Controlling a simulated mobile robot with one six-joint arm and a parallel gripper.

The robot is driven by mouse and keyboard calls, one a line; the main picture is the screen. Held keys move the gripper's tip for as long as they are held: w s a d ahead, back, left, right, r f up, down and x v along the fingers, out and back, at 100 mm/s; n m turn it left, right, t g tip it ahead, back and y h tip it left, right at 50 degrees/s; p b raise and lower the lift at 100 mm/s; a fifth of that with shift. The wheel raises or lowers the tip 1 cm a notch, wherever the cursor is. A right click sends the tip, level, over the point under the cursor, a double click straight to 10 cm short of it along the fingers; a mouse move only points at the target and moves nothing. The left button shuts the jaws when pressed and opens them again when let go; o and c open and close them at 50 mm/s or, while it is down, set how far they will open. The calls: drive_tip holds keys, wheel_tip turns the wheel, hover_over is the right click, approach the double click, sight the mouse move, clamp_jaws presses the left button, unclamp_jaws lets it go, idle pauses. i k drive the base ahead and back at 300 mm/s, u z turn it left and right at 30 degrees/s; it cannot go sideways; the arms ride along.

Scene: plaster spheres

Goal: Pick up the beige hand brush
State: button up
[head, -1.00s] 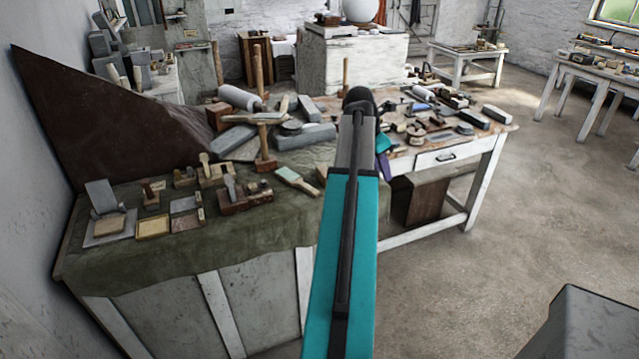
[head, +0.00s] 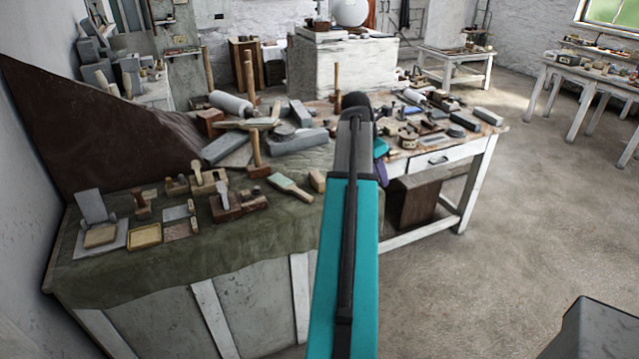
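A hand brush (head: 290,188) with a pale greenish-beige head and a wooden handle lies on the green cloth of the near workbench, just left of my arm. It looks like the brush of the task, but its colour is hard to judge. It lies flat, its handle end pointing to the lower right. My teal arm rises through the middle of the picture, over the right end of the cloth. My gripper's fingers cannot be made out. A small teal and purple part shows beside the arm, partly hidden behind it.
A mallet (head: 256,145) stands behind the brush, and a small wooden block (head: 318,180) lies right of it. Wooden planes (head: 228,203) lie to its left. The cloth's front strip (head: 200,258) is bare. Tools crowd the wooden table behind. The floor (head: 540,220) at right is open.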

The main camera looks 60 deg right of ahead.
sight(318, 180)
drive_tip(key=i, duration=0.9)
drive_tip(key=u, duration=0.05)
